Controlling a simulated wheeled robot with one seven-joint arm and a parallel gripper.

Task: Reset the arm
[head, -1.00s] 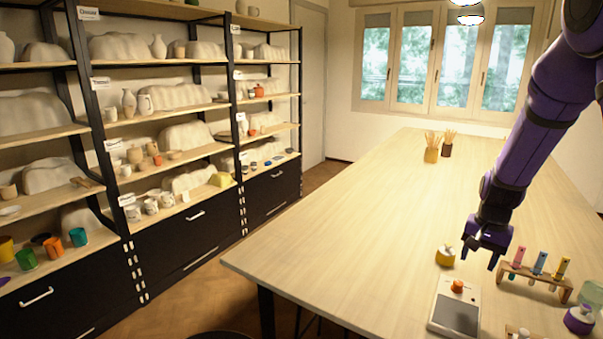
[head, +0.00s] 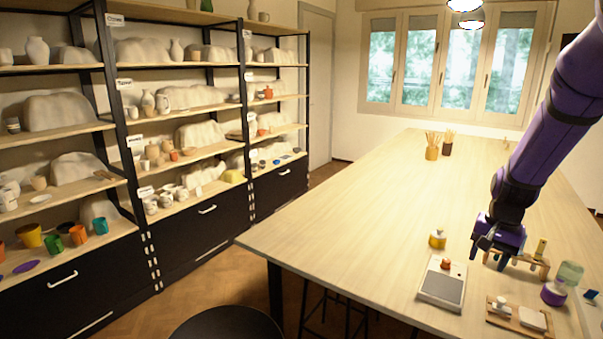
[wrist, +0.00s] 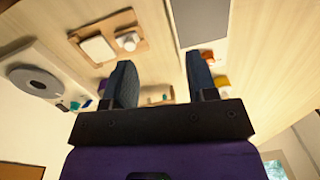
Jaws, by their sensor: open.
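My gripper (head: 492,252) hangs from my purple arm over the right part of the long wooden table (head: 385,205). Its two dark fingers stand apart with nothing between them. In the head view it hides part of a wooden rack (head: 530,262) with small tubes. In the wrist view the open fingers of my gripper (wrist: 162,85) show with the tabletop behind them.
A grey-topped device (head: 441,288) with an orange-red knob and a yellow jar (head: 437,239) stand near the gripper. A wooden tray (head: 516,317) and a purple-based jar (head: 554,292) are at the right. The table's middle is clear. Shelves of pottery (head: 170,150) line the left.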

